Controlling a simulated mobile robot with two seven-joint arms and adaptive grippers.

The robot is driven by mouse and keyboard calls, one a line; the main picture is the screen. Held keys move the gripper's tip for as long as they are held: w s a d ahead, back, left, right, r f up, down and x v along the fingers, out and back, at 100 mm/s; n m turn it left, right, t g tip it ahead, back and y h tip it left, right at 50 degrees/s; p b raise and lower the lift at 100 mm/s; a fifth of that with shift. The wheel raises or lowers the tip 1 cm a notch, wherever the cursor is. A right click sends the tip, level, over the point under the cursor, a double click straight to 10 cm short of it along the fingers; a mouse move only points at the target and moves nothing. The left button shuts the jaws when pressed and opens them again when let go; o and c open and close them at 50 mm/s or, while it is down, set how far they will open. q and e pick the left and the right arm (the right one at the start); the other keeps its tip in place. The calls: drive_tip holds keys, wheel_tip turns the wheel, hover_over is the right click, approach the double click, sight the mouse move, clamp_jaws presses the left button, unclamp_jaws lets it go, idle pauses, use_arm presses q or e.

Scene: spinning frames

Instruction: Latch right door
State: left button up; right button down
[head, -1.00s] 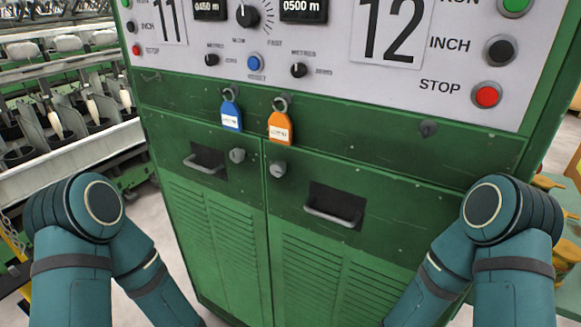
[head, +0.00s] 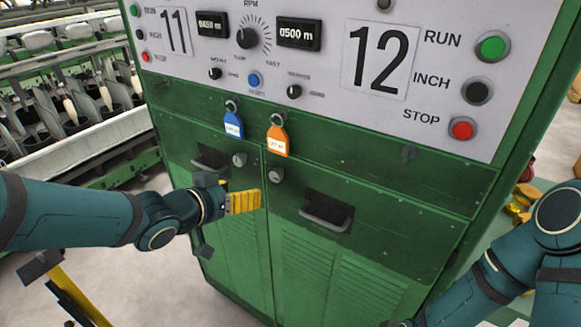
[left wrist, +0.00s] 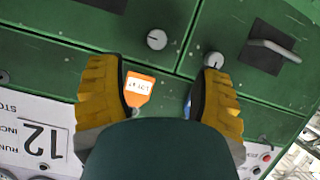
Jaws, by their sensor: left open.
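The right door (head: 345,265) of the green cabinet is flush with its frame and looks shut. Its round grey latch knob (head: 277,174) sits at its upper left corner, below the orange tag, and shows in the left wrist view (left wrist: 157,39). I cannot tell which way the knob is turned. My left gripper (head: 243,202), with yellow fingers, is in front of the doors, below and left of that knob. In the left wrist view its fingers (left wrist: 158,70) are apart with nothing between them, and the knob is beyond them. My right gripper is out of view.
The left door has its own knob (head: 239,159), also in the left wrist view (left wrist: 213,60). A blue tag (head: 233,125) and an orange tag (head: 278,141) hang above. The right door's handle (head: 326,213) is recessed. Spinning machinery (head: 70,100) stands at left.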

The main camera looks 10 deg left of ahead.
sight(274, 176)
use_arm(q)
drive_tip(key=b+x, duration=0.1)
drive_tip(key=x, duration=0.3)
drive_tip(key=r+b+x, duration=0.1)
drive_tip(key=x, duration=0.3)
drive_tip(key=b+x, duration=0.2)
drive_tip(key=x, duration=0.2)
drive_tip(key=shift+w+r, duration=0.2)
drive_tip(key=shift+w+d+f, duration=0.2)
drive_tip(key=shift+w+d, duration=0.05)
drive_tip(key=shift+w, duration=0.35)
clamp_jaws()
